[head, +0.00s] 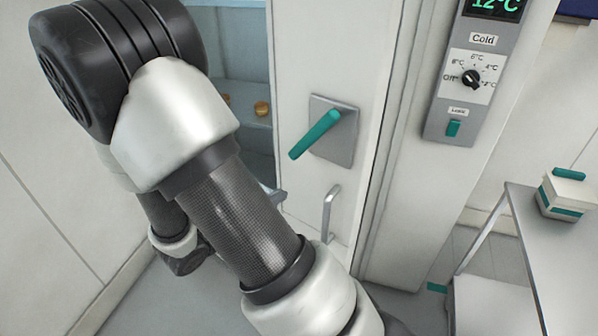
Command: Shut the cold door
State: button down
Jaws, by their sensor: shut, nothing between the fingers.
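The cold door (300,60) is a pale panel in the middle of the head view. It carries a teal lever handle (315,134) on a grey plate, slanting down to the left. A metal pull handle (329,212) is below it. A dark line runs between the door's right edge and the frame (412,110); I cannot tell how wide any gap is. My arm crosses in front of the door's lower left and the area beside it. My gripper's fingers cannot be made out; the wrist end goes behind my forearm.
A grey control panel (437,118) with a "Cold" dial, a 12°C display and a teal switch is on the right. Shelves with small round brownish items (262,108) show left of the handle. A metal table (545,250) with a white and teal box (567,196) stands at right.

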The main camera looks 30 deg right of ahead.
send_near(313, 174)
jog(key=p+x, duration=0.1)
jog(key=x, duration=0.4)
jog(key=shift+s, duration=0.1)
jog(key=shift+w+d, duration=0.25)
jog(key=shift+d, duration=0.25)
